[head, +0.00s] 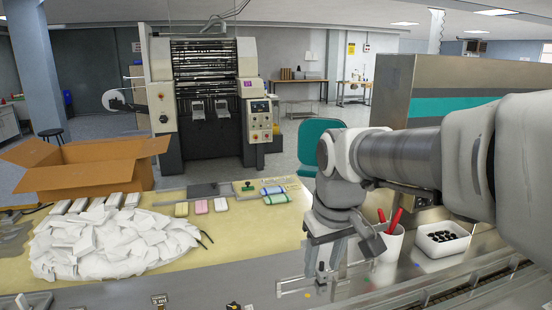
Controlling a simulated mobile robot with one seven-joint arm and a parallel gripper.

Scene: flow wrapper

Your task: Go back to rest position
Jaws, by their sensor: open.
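My gripper (318,268) hangs at the end of my arm, right of the middle of the head view. It points down over the metal front of the machine, near the right end of the yellowish work surface (165,276). The fingers are apart and I see nothing between them. My arm reaches in from the right side and hides part of the metal cabinet behind it.
A white cup (391,244) with red-handled tools and a white bin (443,240) of dark parts stand right of my gripper. A heap of white packets (110,245), an open cardboard box (90,174) and several small coloured blocks (201,207) lie left. A teal chair (316,140) stands behind.

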